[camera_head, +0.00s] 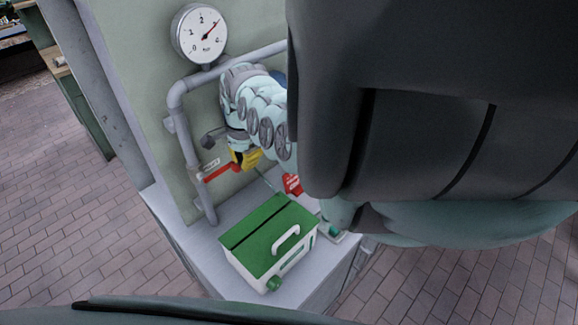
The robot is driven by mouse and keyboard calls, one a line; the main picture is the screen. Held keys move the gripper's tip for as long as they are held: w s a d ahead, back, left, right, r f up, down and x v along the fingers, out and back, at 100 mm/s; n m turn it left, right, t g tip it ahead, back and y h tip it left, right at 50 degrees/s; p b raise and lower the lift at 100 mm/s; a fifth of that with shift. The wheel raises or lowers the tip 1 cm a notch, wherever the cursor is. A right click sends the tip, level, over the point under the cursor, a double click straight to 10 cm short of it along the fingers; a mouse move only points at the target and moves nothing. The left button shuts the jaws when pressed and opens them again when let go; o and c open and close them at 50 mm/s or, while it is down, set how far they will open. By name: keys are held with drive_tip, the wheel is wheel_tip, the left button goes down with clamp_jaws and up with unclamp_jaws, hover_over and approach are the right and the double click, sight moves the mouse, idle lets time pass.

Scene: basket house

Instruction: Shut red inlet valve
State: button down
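A red valve lever (220,173) shows beside the left vertical pipe, below the pressure gauge. A small pale label (208,168) with unreadable lettering sits by it. The lever lies roughly crosswise to the pipe, and its right end runs towards a yellow part (246,158). My gripper (236,144) is at the panel, just above and right of the lever. My arm largely covers it, so its fingers and any contact with the lever cannot be made out. A second red part (292,184) shows lower right, partly hidden by my arm.
A round pressure gauge (201,33) stands above grey pipework (188,140) on a pale green panel (135,70). A green-lidded white box (272,243) with a handle rests on the grey ledge (182,228) below. My arm blocks the right side. Brick paving lies around.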

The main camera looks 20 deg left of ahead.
drive_tip(key=shift+d, duration=0.25)
